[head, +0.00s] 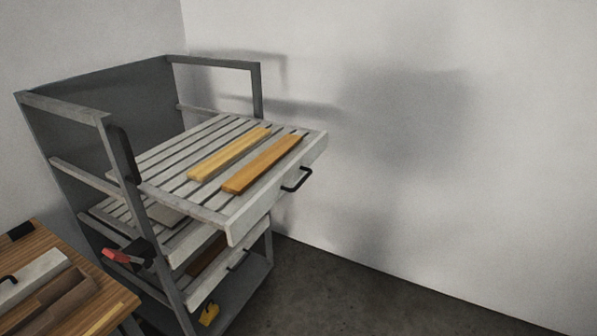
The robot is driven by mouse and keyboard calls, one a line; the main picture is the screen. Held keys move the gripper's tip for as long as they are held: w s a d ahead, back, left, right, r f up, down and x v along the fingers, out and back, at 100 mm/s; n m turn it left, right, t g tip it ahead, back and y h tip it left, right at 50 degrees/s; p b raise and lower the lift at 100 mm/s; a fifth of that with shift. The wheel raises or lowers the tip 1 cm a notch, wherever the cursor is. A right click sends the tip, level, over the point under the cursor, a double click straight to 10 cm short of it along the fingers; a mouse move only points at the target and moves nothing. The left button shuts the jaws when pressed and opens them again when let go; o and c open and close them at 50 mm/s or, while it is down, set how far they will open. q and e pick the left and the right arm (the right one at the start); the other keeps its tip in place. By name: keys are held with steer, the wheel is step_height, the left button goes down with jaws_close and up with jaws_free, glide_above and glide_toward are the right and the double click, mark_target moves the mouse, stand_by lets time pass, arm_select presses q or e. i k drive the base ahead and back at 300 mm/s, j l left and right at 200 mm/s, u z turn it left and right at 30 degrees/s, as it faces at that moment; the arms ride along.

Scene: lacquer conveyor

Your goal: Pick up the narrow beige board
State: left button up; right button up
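Two narrow boards lie side by side on the pulled-out top slatted tray (232,225) of a grey rack. The left one is a pale yellow-beige board (229,154). The right one is a darker orange-brown board (262,164). A narrow gap separates them, and both lie flat along the slats. Neither of my grippers shows in the head view.
The grey rack (66,107) has side posts and rails around the tray. A black handle (297,180) sits on the tray front. Lower trays hold other pieces. A wooden table (112,303) stands at lower left. The floor (370,300) at right is clear.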

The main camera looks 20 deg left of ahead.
mark_target(243, 180)
steer(key=i+j+u, duration=0.25)
steer(key=i, duration=0.15)
steer(key=i+j+u, duration=0.25)
steer(key=i, duration=0.15)
